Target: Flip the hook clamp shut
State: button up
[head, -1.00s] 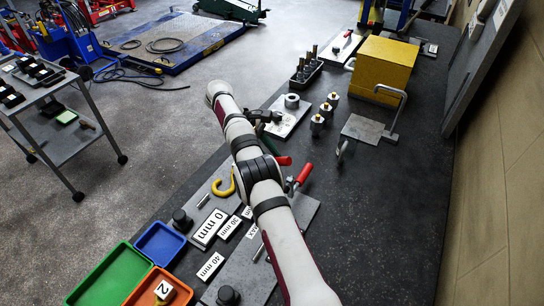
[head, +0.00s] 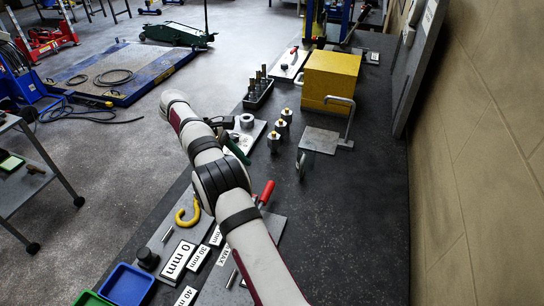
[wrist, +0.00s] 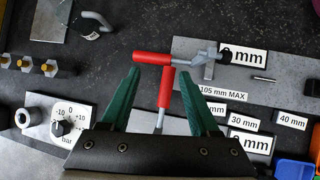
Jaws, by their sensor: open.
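My gripper (wrist: 161,73) is open, its two green fingers spread apart, in the wrist view. One red handle (wrist: 164,88) lies in the gap between the fingers with clear space on both sides, its metal rod running down toward the palm. A second red handle (wrist: 150,58) lies crosswise just beyond the fingertips, joined to a metal clamp (wrist: 207,58) on a grey plate. I cannot tell which handle belongs to the hook clamp. In the head view my gripper (head: 236,148) is partly hidden by my arm. One red handle (head: 266,191) shows beside the arm.
A yellow box (head: 330,80) stands farther back. The dark bench is clear at right.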

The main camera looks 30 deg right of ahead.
jog(key=s+d+r, duration=0.5)
jog(key=d, duration=0.2)
jog(key=shift+s+d+r, duration=0.2)
jog(key=shift+s+r, duration=0.05)
